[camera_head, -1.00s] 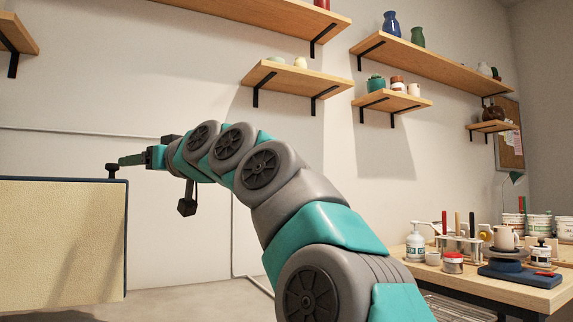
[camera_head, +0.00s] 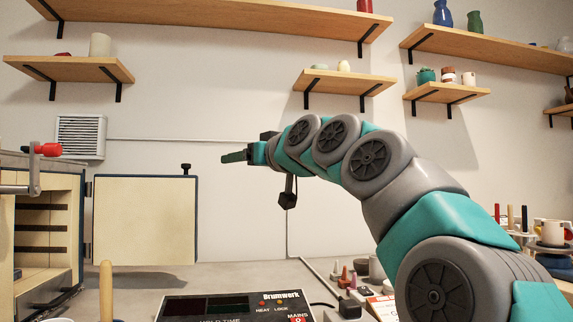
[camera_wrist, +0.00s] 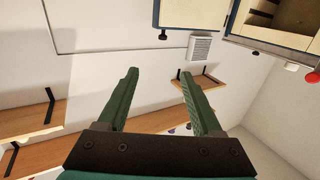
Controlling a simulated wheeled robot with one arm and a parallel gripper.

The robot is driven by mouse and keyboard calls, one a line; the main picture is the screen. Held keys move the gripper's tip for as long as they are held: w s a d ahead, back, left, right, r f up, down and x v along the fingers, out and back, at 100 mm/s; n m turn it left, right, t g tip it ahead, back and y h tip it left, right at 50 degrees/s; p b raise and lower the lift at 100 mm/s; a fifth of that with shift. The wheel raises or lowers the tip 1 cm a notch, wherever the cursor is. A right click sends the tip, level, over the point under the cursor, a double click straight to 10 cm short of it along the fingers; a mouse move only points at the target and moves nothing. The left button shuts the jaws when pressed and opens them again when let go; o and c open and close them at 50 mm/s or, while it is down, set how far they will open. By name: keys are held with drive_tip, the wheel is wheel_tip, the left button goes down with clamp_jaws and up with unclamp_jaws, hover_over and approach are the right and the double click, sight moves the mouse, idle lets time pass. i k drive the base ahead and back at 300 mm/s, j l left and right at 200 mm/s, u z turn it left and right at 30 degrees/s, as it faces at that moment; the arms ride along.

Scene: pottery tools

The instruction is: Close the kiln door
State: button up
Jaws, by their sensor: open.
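The kiln (camera_head: 50,196) stands at the left edge of the head view, its front opening showing a pale interior with dark slots. The kiln door (camera_head: 144,222) is a cream panel with a dark edge, swung wide open to the right of the opening. A dark knob (camera_head: 186,168) sits on its top right corner. My gripper (camera_head: 232,157) is right of the knob and slightly higher in the picture, apart from it. In the wrist view my gripper (camera_wrist: 160,82) is open with nothing between its fingers. The door (camera_wrist: 193,14) and kiln opening (camera_wrist: 285,12) show at the top there.
A control panel (camera_head: 236,307) is at the bottom centre, with small cones (camera_head: 345,275) to its right. A red-handled lever (camera_head: 46,150) projects at the kiln's front. Wall shelves (camera_head: 215,27) run above. A wall vent (camera_head: 81,137) is behind.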

sight(138, 220)
drive_tip(key=k+l, duration=0.2)
drive_tip(key=i+j, duration=1)
